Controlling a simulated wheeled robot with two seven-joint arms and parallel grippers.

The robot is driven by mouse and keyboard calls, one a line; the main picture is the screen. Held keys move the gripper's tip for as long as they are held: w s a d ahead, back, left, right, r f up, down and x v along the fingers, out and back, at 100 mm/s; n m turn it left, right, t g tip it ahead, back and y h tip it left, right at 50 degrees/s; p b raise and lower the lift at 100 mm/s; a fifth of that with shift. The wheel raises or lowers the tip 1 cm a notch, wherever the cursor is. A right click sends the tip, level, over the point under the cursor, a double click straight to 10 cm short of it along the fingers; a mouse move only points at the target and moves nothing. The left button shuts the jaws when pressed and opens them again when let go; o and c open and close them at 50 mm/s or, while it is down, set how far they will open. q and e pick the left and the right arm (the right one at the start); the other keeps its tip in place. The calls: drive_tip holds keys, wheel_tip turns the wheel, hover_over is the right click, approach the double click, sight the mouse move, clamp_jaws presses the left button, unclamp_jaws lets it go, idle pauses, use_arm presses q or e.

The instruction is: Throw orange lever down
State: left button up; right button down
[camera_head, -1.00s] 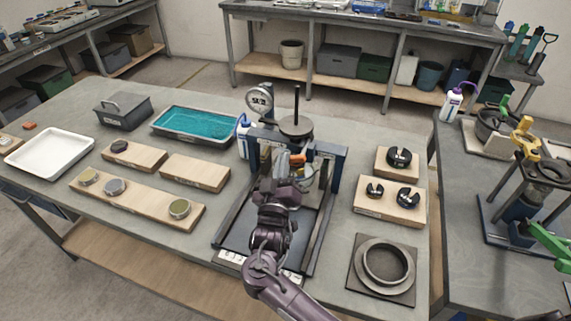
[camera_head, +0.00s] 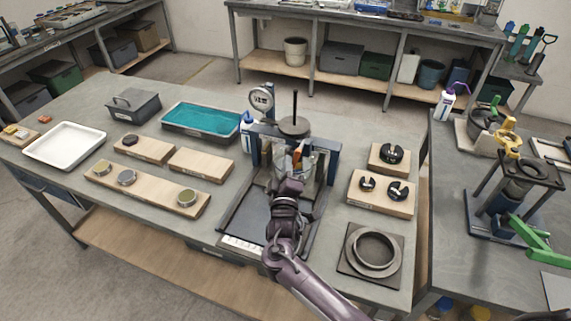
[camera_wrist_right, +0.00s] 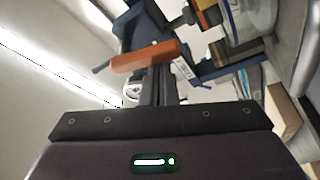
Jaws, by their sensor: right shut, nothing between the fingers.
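The orange lever (camera_head: 298,155) shows as a small piece on the blue press-like frame (camera_head: 330,165) in the middle of the table, partly hidden by my right arm in the head view. In the right wrist view the lever (camera_wrist_right: 145,56) is a long orange bar lying nearly crosswise, slightly tilted. My right gripper (camera_head: 289,183) is in front of the frame, close to the lever. Its fingers (camera_wrist_right: 158,84) are shut and empty, pointing at the lever. I cannot tell whether they touch it. My left gripper is not in view.
Wooden boards with round metal pieces (camera_head: 103,167) lie left of the frame. Weights on boards (camera_head: 398,190) and a dark ring on a plate (camera_head: 374,250) lie right. A teal tray (camera_head: 200,122) is behind left. A second bench with a yellow-topped device (camera_head: 508,137) stands at right.

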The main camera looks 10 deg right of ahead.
drive_tip(key=shift+s+d+f, duration=0.2)
drive_tip(key=shift+s+d, duration=0.05)
drive_tip(key=shift+d, duration=0.1)
idle(0.6)
